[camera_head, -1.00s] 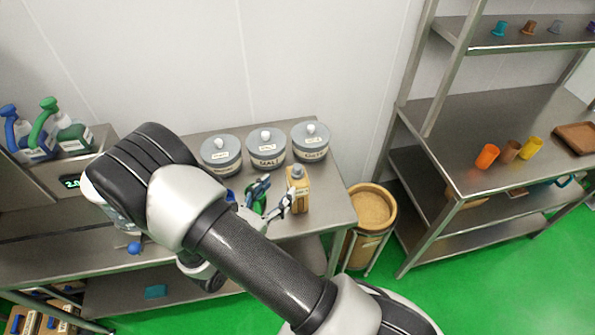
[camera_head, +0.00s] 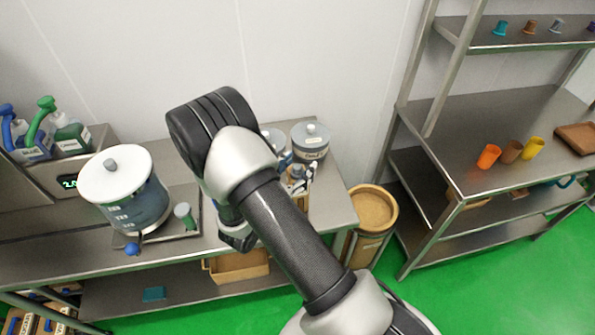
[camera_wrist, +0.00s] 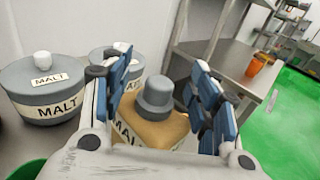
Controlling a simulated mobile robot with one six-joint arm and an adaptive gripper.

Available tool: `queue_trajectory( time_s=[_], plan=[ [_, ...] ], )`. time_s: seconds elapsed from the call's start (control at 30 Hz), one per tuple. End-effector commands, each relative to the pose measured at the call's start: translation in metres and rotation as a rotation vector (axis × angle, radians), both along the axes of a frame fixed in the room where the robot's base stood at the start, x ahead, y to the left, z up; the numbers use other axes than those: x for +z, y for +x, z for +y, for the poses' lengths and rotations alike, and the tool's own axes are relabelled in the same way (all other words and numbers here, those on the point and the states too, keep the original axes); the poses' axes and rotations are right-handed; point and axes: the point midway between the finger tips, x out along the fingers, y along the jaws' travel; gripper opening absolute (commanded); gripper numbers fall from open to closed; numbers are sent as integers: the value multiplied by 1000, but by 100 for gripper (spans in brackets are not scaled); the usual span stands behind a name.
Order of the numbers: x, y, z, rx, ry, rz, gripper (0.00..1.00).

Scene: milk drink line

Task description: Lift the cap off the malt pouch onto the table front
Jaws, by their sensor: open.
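The tan malt pouch (camera_wrist: 150,127) stands upright in the wrist view, marked MALT, with a grey round cap (camera_wrist: 156,92) on its top. My gripper (camera_wrist: 160,78) is open, with one blue-padded finger on each side of the cap. I cannot tell whether either finger touches it. In the head view the pouch (camera_head: 301,201) stands near the right end of the steel table (camera_head: 333,212), partly hidden by my arm. My gripper (camera_head: 298,170) is around its top there.
A grey-lidded MALT canister (camera_wrist: 38,98) stands left of the pouch, and other canisters stand behind. A lidded tank (camera_head: 125,190) is at the left. A round tan bin (camera_head: 372,208) stands beyond the table's right end. The front right table strip looks clear.

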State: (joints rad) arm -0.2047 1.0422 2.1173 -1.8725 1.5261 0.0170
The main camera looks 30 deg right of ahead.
Motion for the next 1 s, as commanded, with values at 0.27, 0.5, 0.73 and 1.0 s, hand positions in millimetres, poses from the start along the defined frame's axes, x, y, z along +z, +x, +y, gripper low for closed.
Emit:
queue_trajectory(
  time_s=[0.27,0.5,0.73,1.0],
  plan=[
    [0,0,0,0,0,0,44],
    [0,0,0,0,0,0,28],
    [0,0,0,0,0,0,20],
    [2,0,0,0,0,-1,20]
  ],
)
